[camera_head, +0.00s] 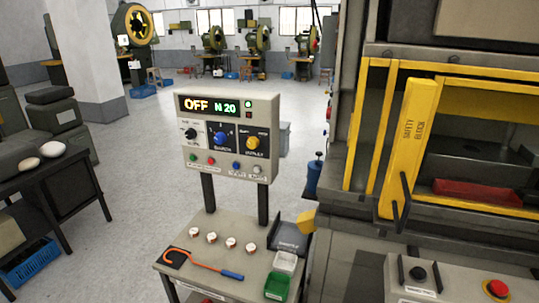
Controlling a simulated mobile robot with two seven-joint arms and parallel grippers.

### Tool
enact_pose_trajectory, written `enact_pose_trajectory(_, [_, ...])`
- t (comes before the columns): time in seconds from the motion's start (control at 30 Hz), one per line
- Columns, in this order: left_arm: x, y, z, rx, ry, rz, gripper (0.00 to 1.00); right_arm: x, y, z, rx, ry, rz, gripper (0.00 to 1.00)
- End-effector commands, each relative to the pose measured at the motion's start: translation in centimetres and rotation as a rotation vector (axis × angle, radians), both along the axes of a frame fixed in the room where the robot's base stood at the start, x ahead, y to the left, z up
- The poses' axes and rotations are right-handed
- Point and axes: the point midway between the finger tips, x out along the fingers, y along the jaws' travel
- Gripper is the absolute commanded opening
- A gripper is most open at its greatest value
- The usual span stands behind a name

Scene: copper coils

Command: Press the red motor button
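A grey control panel (227,137) stands on two posts at the back of a small worktable. Its display (212,104) reads "OFF N 20". The labels are too small to tell which red button is the motor one. Neither gripper is in view.
The worktable (215,233) holds several small white-and-red round pieces, an orange hook tool (200,262) and a green bin (277,286). A press with a yellow safety block (409,145) stands at right. Open floor lies left of the worktable.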

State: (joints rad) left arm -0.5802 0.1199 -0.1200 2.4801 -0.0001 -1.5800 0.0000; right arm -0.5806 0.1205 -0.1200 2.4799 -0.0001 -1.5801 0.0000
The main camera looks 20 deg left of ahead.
Motion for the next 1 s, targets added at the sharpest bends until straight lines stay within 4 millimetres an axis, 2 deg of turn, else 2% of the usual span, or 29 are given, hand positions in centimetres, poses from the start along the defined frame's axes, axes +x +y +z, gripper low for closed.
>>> enact_pose_trajectory(0.03, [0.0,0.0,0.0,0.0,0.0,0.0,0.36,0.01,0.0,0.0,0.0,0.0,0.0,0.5])
enact_pose_trajectory(0.37, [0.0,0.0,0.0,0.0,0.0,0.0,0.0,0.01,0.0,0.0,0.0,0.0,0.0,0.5])
enact_pose_trajectory(1.0, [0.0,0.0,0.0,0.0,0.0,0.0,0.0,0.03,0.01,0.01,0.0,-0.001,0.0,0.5])
